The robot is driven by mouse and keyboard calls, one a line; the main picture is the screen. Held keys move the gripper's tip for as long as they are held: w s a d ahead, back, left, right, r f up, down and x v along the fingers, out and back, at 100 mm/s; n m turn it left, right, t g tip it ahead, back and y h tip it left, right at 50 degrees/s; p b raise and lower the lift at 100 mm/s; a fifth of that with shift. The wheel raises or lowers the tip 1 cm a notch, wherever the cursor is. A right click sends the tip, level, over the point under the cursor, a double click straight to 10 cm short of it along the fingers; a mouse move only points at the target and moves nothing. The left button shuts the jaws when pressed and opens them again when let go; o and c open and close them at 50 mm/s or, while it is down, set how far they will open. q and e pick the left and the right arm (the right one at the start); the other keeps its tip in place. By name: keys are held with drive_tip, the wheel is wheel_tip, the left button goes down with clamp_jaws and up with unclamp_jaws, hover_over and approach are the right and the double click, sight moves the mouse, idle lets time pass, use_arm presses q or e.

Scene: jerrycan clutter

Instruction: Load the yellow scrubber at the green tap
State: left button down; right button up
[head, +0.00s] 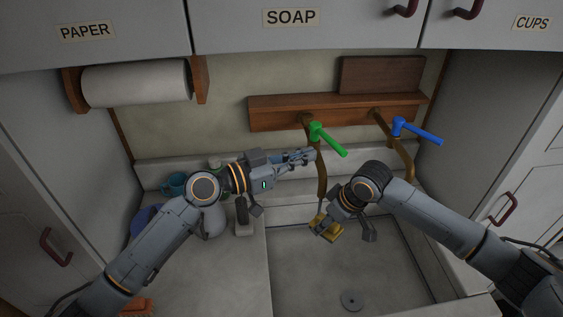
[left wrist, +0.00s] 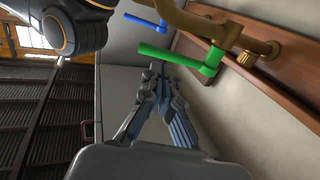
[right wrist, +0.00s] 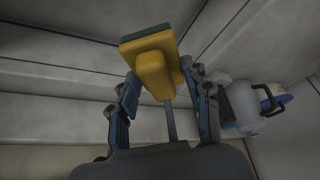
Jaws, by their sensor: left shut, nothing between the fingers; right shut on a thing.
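The yellow scrubber (head: 327,228) is in my right gripper (head: 335,216), held over the sink below the green tap's spout. In the right wrist view the scrubber (right wrist: 155,68) sits between the fingers, its dark green pad facing away from the gripper. The green tap (head: 326,138) has its lever angled down to the right on the wooden shelf; in the left wrist view the lever (left wrist: 178,55) is just beyond my fingers. My left gripper (head: 302,156) is shut and empty, close beside the tap's spout. Whether it touches the tap I cannot tell.
The blue tap (head: 415,130) is to the right of the green one. The grey sink (head: 375,270) with a drain (head: 352,300) lies below. A teal mug (head: 174,184) and other items crowd the left counter. A paper roll (head: 135,83) hangs at the upper left.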

sight(335, 148)
use_arm(q)
drive_tip(key=x, duration=0.5)
drive_tip(key=shift+s, duration=0.1)
drive_tip(key=shift+d+r, duration=0.1)
drive_tip(key=shift+d, duration=0.55)
use_arm(e)
drive_tip(key=shift+a, duration=0.1)
use_arm(q)
drive_tip(key=shift+d, duration=0.5)
drive_tip(key=s+d+v, duration=0.1)
drive_tip(key=s+v, duration=0.1)
drive_tip(key=v, duration=1.1)
drive_tip(key=shift+s+a, duration=0.15)
drive_tip(key=shift+s, duration=0.4)
use_arm(e)
drive_tip(key=shift+s, duration=0.1)
